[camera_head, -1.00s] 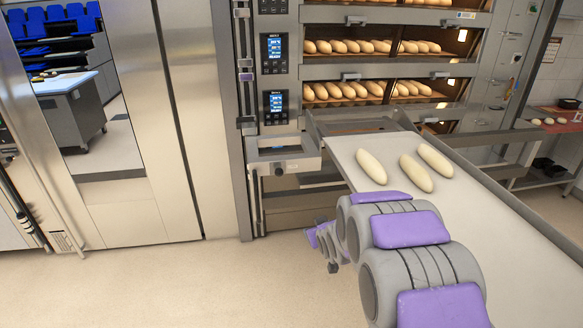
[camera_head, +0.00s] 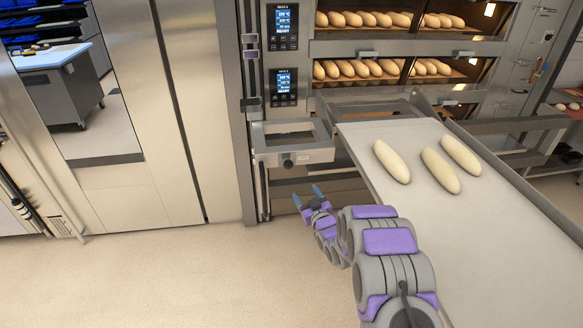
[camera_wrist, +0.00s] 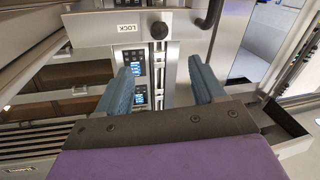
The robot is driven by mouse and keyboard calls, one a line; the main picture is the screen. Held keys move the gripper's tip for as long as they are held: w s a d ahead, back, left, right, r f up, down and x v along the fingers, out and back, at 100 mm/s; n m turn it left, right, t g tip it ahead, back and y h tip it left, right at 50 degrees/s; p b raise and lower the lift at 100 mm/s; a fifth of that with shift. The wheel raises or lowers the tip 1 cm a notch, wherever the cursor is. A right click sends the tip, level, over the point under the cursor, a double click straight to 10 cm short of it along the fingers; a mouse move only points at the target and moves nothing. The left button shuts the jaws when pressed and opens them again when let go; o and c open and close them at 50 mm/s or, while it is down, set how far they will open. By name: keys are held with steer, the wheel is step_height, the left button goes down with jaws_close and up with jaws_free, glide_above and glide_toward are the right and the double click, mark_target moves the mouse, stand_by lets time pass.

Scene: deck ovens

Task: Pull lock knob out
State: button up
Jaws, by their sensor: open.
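The lock knob (camera_head: 288,162) is a small dark round knob on the front of a grey metal bracket (camera_head: 308,154) at the loader's left side. In the wrist view the black knob (camera_wrist: 159,31) sits beside a white "LOCK" label (camera_wrist: 127,27), which appears upside down. My gripper (camera_head: 307,194) is below the knob and slightly to its right in the head view, apart from it. Its two blue fingers are spread and empty. In the wrist view the open fingers (camera_wrist: 165,75) point toward the bracket, with the knob beyond their tips.
The loader belt (camera_head: 480,235) carries three pale dough loaves (camera_head: 440,170) to the right of my arm. Deck ovens with bread (camera_head: 360,68) stand behind. Tall steel doors (camera_head: 190,130) are at left. The floor (camera_head: 170,275) at lower left is clear.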

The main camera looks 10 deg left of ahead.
steer(key=b, duration=0.2)
glide_toward(290, 168)
steer(key=x, duration=0.5)
steer(key=shift+w, duration=0.15)
steer(key=shift+b+x, duration=0.35)
steer(key=shift+x, duration=1.85)
steer(key=shift+a, duration=0.1)
steer(key=shift+c, duration=0.4)
jaws_close()
